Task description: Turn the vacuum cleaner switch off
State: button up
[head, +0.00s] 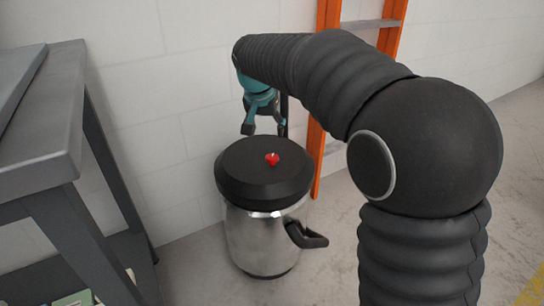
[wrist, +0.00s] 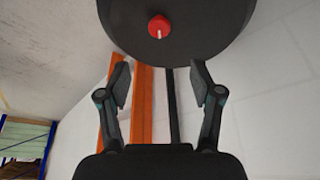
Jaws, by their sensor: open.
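The vacuum cleaner (head: 262,235) is a steel canister with a black lid, standing on the floor by the wall. Its red knob switch (head: 272,159) sits on top of the black lid (head: 240,170). In the wrist view the red knob (wrist: 160,27) shows with a white mark, near the top middle on the dark lid (wrist: 215,25). My gripper (head: 264,130) is above and behind the lid in the head view, apart from the knob. In the wrist view my gripper (wrist: 159,85) has its two fingers spread wide with nothing between them. The knob lies beyond the fingertips.
A grey metal table (head: 55,150) stands at the left. An orange ladder (head: 328,90) leans by the white wall behind the vacuum. A black handle or hose fitting (head: 306,236) sticks out of the canister's right side. Grey floor is open at the right.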

aim_at(272, 157)
jog(key=b+x, duration=0.1)
jog(key=x, duration=1.2)
jog(key=shift+d+f, duration=0.1)
jog(key=shift+f, duration=0.05)
jog(key=c, duration=1.1)
